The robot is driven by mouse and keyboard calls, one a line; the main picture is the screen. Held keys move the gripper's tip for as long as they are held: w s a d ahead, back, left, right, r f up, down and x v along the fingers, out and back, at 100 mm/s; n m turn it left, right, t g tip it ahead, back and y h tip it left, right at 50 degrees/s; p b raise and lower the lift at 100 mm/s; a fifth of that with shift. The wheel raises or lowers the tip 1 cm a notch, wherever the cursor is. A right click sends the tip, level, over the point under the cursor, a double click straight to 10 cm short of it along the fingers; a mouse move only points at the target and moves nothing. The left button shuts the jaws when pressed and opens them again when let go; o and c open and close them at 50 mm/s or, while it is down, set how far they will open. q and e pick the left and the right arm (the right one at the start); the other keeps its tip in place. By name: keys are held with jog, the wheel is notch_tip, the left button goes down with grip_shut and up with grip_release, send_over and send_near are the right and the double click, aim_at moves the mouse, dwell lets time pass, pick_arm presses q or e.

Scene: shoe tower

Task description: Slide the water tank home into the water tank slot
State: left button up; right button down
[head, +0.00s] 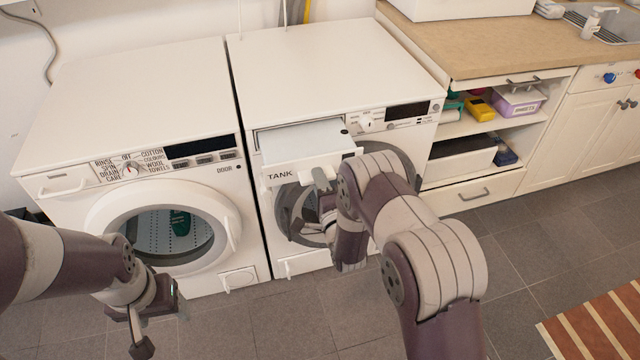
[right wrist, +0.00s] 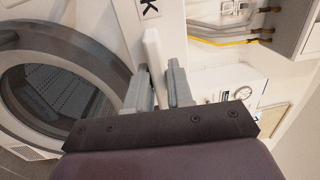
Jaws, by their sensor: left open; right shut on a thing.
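The water tank (head: 305,140) is a white drawer with TANK on its front, sticking out of the upper left front of the right-hand machine. Its inner part is inside the water tank slot (head: 257,138). My right gripper (head: 322,182) is at the front of the tank, partly hidden by my right arm. In the right wrist view the right gripper (right wrist: 160,88) is shut on the tank's white handle (right wrist: 153,55), with a finger on each side. My left gripper (head: 155,318) is open and empty, low in front of the left-hand machine.
A left-hand washer (head: 130,90) with a round glass door stands beside the right-hand machine (head: 335,65). The right machine's round door (head: 405,160) is below the tank, partly behind my arm. An open shelf (head: 485,125) with boxes is to the right. The floor in front is clear.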

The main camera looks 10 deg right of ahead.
aim_at(305, 147)
jog(key=shift+w+a+b, duration=0.1)
jog(key=shift+w+b, duration=1.8)
jog(key=shift+w, duration=1.45)
jog(key=shift+w+a+b, duration=0.15)
jog(key=shift+w+b, duration=2.4)
jog(key=shift+w, duration=0.85)
jog(key=c, duration=0.9)
grip_release()
jog(key=shift+r, duration=0.1)
jog(key=shift+s, duration=0.15)
jog(key=s, duration=0.4)
jog(key=s+p, duration=0.1)
jog(key=s, duration=0.3)
jog(key=s+f, duration=0.1)
jog(key=s, duration=0.3)
jog(key=shift+s+d+p, duration=0.2)
jog(key=shift+d+p, duration=0.15)
jog(key=shift+d, duration=0.05)
